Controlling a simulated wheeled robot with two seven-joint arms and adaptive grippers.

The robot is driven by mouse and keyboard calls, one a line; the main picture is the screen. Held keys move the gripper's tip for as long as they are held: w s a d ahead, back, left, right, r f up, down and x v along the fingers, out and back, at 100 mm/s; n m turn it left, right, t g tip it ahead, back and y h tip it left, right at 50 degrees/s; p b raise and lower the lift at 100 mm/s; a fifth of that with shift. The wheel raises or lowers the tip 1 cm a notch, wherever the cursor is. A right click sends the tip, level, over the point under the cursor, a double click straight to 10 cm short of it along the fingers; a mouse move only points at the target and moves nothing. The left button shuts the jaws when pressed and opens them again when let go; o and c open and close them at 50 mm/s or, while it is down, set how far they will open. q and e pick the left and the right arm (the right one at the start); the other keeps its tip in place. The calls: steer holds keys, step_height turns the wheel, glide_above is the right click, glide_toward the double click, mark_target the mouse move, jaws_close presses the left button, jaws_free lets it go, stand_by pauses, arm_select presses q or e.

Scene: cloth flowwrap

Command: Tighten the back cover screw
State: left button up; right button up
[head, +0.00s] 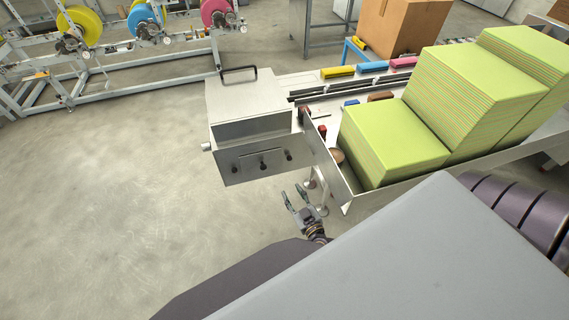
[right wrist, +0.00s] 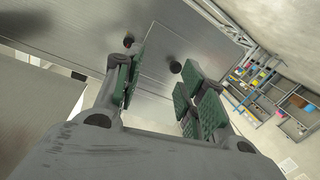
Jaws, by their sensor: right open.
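The metal cover panel (head: 250,172) is on the near face of the machine, with dark round screw heads or knobs on it. One dark knob (head: 289,155) is near its right end, and another (head: 236,168) near its left end. In the right wrist view the metal panel (right wrist: 60,35) lies beyond the fingers, with one dark knob (right wrist: 128,41) by the left finger and another (right wrist: 176,67) between the fingers. My right gripper (head: 293,194) is open and empty, below and right of the panel, apart from it. My left gripper is not in view.
Stacks of green sheets (head: 395,140) stand on the machine bed right of the panel. A black handle (head: 238,70) sits on the machine's top. A cardboard box (head: 400,25) and a reel rack (head: 110,60) stand behind. The floor (head: 110,190) at left is clear.

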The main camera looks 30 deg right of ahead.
mark_target(290, 159)
steer(key=shift+s+d+r+n+h, duration=0.15)
steer(key=shift+d+r+n+h, duration=0.25)
steer(key=shift+d+n+h, duration=0.4)
steer(key=shift+s+d+r+n+h, duration=0.1)
steer(key=shift+d+r+n+h, duration=0.3)
steer(key=shift+d+n+h, duration=0.4)
steer(key=shift+w, duration=0.1)
steer(key=shift+x, duration=6.8)
steer(key=shift+w+a+r, duration=0.1)
jaws_close()
